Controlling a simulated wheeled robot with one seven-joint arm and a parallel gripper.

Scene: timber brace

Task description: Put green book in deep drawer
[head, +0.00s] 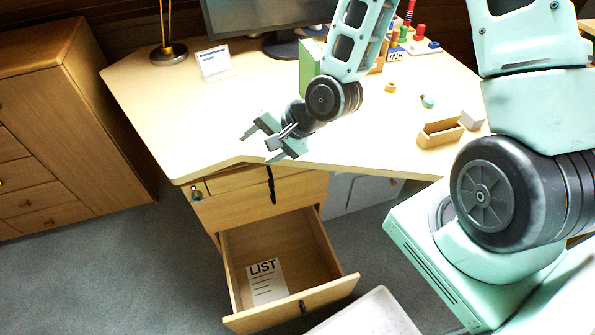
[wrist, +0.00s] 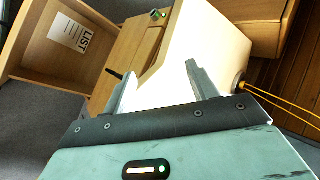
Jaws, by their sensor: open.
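A green upright block, which looks like the green book (head: 308,62), stands on the desk behind my arm in the head view. My arm hides part of it. The deep drawer (head: 325,293) is pulled open below the desk top, with a sheet marked LIST (head: 266,281) lying in it. The drawer (wrist: 32,62) and the sheet (wrist: 69,32) also show at the upper left of the wrist view. My gripper (head: 258,142) is open and empty above the desk's front edge, apart from the book. Its fingers (wrist: 160,72) have nothing between them in the wrist view.
The desk top (head: 190,110) has free room at its left. A monitor (head: 265,18), a lamp base (head: 168,54) and a white card (head: 214,62) stand at the back. A small wooden box (head: 440,133) lies at the right. A cabinet (head: 60,110) stands left.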

